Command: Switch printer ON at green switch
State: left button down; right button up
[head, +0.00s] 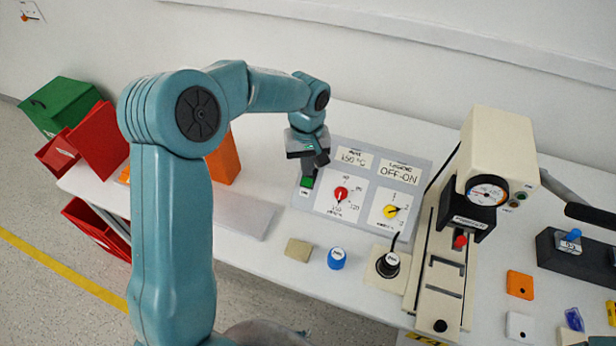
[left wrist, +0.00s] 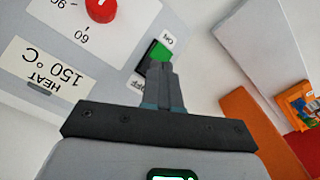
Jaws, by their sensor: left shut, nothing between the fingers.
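The green switch (head: 307,182) sits at the left edge of a grey control panel (head: 425,222). In the left wrist view the green switch (left wrist: 158,52) has an ON label on one side and a partly covered OFF label on the other. My left gripper (head: 318,161) is shut and empty, just above the green switch in the head view. In the left wrist view its closed fingertips (left wrist: 160,68) overlap the edge of the switch; I cannot tell whether they touch it. My right gripper is not in view.
The panel also carries a red knob (head: 341,193) and a yellow knob (head: 390,211). A beige machine with a gauge (head: 487,191) stands to the right. An orange block (head: 224,160) stands left of the panel.

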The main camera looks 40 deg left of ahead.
aim_at(307, 181)
pick_arm(q)
jog(key=shift+f+b, duration=0.8)
jog(key=shift+f, duration=0.25)
jog(key=shift+s+r, duration=0.1)
dwell(0.3)
jog(key=shift+r+p, duration=0.55)
notch_tip(307, 181, up, 6)
jog(key=p, duration=0.4)
jog(key=shift+f, duration=0.1)
